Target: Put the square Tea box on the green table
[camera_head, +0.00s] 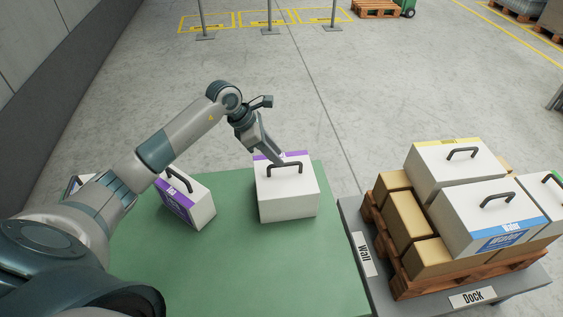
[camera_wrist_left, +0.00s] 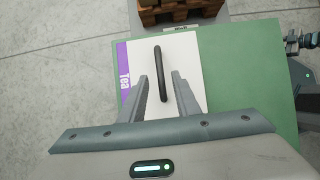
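A white box with a purple band and a black top handle (camera_head: 288,198) stands upright on the green table (camera_head: 285,270), near its right edge. In the left wrist view the band on this Tea box (camera_wrist_left: 124,85) reads "Tea". My left gripper (camera_head: 277,158) is above its top, close to the handle. In the left wrist view the two fingers (camera_wrist_left: 160,82) are apart, one on each side of the handle's near end. Contact cannot be told. A second purple-banded white box (camera_head: 188,203) stands to the left on the table, turned at an angle.
A grey stand marked Wait (camera_head: 363,254) and Dock adjoins the table on the right. Its wooden pallet (camera_head: 420,280) carries brown cartons (camera_head: 405,222) and white handled boxes, including a blue-banded one (camera_head: 490,218). The table's front middle is clear.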

